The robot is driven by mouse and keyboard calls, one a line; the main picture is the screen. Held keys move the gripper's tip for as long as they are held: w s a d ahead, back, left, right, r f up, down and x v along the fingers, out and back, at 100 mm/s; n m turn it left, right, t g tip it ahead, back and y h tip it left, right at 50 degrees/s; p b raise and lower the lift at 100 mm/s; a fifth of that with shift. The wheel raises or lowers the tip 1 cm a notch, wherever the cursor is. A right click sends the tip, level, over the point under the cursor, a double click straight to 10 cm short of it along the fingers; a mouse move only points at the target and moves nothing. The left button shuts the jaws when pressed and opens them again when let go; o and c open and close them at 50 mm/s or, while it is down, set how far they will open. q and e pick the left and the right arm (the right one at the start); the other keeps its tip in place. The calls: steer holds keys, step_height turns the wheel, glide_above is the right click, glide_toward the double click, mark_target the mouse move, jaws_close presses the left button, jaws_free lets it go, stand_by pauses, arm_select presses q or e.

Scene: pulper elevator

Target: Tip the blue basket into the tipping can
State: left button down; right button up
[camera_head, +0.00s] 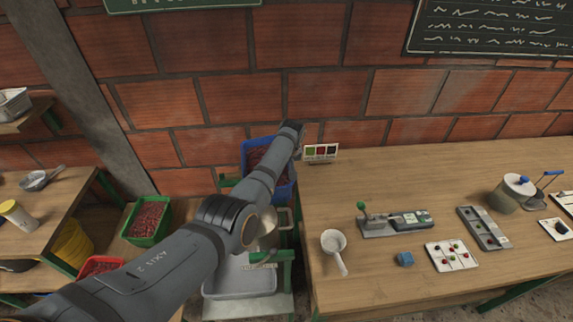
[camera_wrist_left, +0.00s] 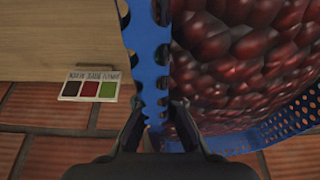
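The blue basket (camera_head: 257,145) is full of dark red cherries and stands at the table's far left end, partly hidden by my left arm. In the left wrist view, its perforated blue wall (camera_wrist_left: 152,62) passes between the fingers of my left gripper (camera_wrist_left: 160,108), which seem closed on it. In the head view, this gripper (camera_head: 293,128) is at the basket's upper right edge. A rounded pale metal vessel (camera_head: 268,238), perhaps the tipping can, shows below the basket, mostly behind my arm. My right gripper is not in view.
A colour card (camera_head: 320,152) stands on the table (camera_head: 390,170) just right of the basket. A grey tray (camera_head: 240,282) is below the vessel. A green crate (camera_head: 148,222) holds cherries at left.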

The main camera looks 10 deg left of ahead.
arm_select(q)
steer(key=shift+w+r+t+p, duration=0.2)
steer(key=shift+r+t+p, duration=0.1)
steer(key=shift+r+p, duration=0.85)
steer(key=shift+r+n+t+h+p, duration=0.15)
steer(key=shift+r+t+h+p, duration=0.25)
steer(key=shift+r+t+p, duration=1.25)
steer(key=shift+r+n+t+h+p, duration=0.15)
steer(key=shift+r+h+p, duration=0.4)
steer(key=shift+p, duration=2.3)
steer(key=shift+r, duration=0.15)
steer(key=shift+s+a+r+t+p, duration=0.15)
steer(key=shift+s+r+t+p, duration=0.2)
steer(key=shift+r+t, duration=0.15)
steer(key=shift+s+a+r+t+h, duration=0.15)
steer(key=shift+s+r+t+h, duration=0.1)
steer(key=shift+r+t, duration=0.3)
